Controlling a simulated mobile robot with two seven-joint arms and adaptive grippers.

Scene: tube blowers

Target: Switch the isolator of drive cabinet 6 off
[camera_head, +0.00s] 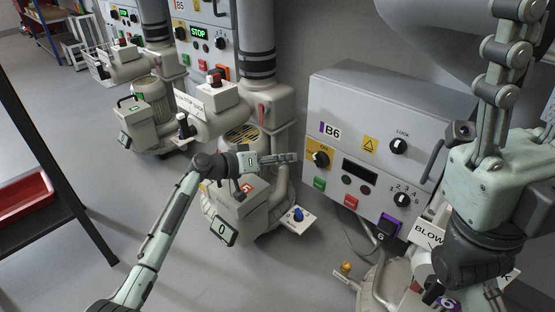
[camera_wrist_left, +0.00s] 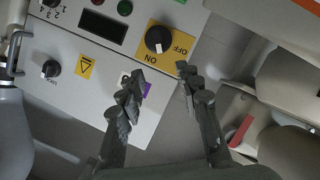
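Drive cabinet B6 (camera_head: 372,140) is a grey box in the head view. Its isolator (camera_head: 320,159) is a black rotary knob on a yellow ON/OFF plate at the cabinet's left side. In the left wrist view the isolator knob (camera_wrist_left: 159,39) lies just beyond my fingertips, its white mark nearer ON than OFF. My left gripper (camera_head: 294,158) is left of the knob, fingers pointing at it. In the wrist view its fingers (camera_wrist_left: 160,76) are apart with nothing between them. My right gripper (camera_head: 510,45) points up at the right; its fingertips are cut off.
B6 also carries a LOCK knob (camera_head: 398,146), a numbered selector (camera_head: 388,200), a green button (camera_head: 319,183) and a red button (camera_head: 351,201). Blower machinery (camera_head: 245,205) stands below my left gripper. A red tray (camera_head: 22,198) is at the far left.

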